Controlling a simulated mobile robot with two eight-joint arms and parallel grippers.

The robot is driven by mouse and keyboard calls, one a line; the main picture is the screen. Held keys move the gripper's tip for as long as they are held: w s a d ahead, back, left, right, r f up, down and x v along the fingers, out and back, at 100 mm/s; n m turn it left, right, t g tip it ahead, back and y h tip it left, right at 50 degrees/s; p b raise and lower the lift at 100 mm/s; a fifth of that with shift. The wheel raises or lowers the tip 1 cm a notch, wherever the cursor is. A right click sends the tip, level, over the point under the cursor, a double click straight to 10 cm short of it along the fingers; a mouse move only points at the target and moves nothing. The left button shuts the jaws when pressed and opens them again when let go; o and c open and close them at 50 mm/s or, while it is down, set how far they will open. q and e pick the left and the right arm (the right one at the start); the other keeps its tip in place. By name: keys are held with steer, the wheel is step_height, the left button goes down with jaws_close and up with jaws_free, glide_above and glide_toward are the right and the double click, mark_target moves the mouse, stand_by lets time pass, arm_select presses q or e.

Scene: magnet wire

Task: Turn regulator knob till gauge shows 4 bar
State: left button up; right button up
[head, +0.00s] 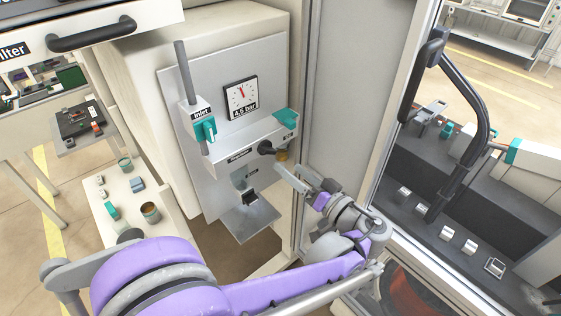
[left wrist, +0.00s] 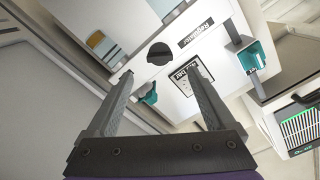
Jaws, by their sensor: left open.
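The gauge (head: 241,97) is a white square dial with a red needle on the grey panel. The label under it reads 4.5 bar. The black regulator knob (head: 266,147) sits on the front of the white block below the gauge. In the left wrist view the knob (left wrist: 160,53) is a dark round disc beyond the fingertips. The gauge (left wrist: 190,78) shows there upside down, partly behind a finger. My left gripper (head: 283,170) is open and empty, just right of and below the knob in the head view. Its fingers (left wrist: 165,76) are spread wide, apart from the knob.
A teal inlet valve handle (head: 209,130) is left of the gauge; another teal handle (head: 285,117) is on the block's right. A small metal tray (head: 250,220) juts out below. A cabinet wall (head: 345,90) stands close on the right.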

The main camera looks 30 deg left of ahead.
arm_select(q)
steer(key=v, duration=0.2)
steer(key=shift+s+d, duration=0.1)
steer(key=shift+d, duration=0.3)
steer(key=s+a+f+m+g+h, duration=0.3)
steer(key=s+a+f+m+h, duration=0.1)
steer(key=s+a+f+h, duration=0.4)
steer(key=s+d+f+m+t+h, duration=0.1)
steer(key=s+d+f+m+h, duration=0.1)
steer(key=s+d+f+h, duration=0.6)
steer(key=shift+s+t+h, duration=0.15)
steer(key=shift+t+h, duration=0.15)
